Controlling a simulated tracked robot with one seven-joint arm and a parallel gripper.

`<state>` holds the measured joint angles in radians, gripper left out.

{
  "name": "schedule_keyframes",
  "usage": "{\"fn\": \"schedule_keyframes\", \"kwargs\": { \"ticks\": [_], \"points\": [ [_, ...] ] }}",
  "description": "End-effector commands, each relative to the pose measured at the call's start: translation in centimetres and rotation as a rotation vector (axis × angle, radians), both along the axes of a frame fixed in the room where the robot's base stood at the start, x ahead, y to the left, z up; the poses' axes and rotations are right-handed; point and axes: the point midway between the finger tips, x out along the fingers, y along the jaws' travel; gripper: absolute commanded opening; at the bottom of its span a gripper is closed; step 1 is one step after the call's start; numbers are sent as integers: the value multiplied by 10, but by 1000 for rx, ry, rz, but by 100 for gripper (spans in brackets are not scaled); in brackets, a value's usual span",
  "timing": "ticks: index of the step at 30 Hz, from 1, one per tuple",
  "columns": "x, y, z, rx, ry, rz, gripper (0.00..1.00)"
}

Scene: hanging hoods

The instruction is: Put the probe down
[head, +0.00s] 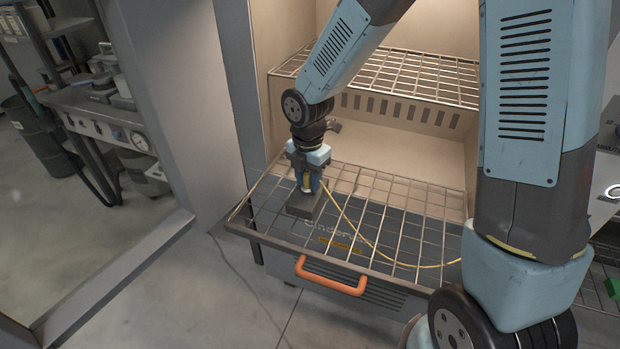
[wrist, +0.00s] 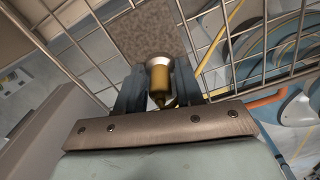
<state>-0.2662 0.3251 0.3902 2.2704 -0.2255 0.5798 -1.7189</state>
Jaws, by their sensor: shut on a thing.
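My gripper (head: 307,183) is over the pulled-out wire rack (head: 375,222) of the open cabinet, pointing down. It is shut on the probe (wrist: 158,82), a brass-coloured and silver piece between the two dark fingers in the wrist view. A yellow cable (head: 348,222) runs from the probe across the rack to the right. Directly below the fingers is a dark grey block (head: 303,205) on the rack; it shows as a brown speckled square (wrist: 147,32) in the wrist view. I cannot tell whether the probe touches the block.
An upper wire shelf (head: 400,78) is inside the cabinet, above and behind my gripper. An orange handle (head: 331,277) sits on the drawer front below the rack. Much of the rack right of the block is bare. A bench with equipment (head: 105,115) stands at left.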

Motion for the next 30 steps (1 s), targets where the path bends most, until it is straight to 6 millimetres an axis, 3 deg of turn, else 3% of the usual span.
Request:
{"fn": "schedule_keyframes", "kwargs": {
  "ticks": [7, 8, 15, 25, 30],
  "points": [
    [0, 0, -2, 1, 1, 0, 3],
    [0, 0, -2, 0, 0, 0, 38],
    [0, -1, -2, 0, 0, -1, 61],
    [1, -1, 1, 1, -1, -2, 62],
    [2, -1, 21, 2, -4, -4, 62]
  ]
}}
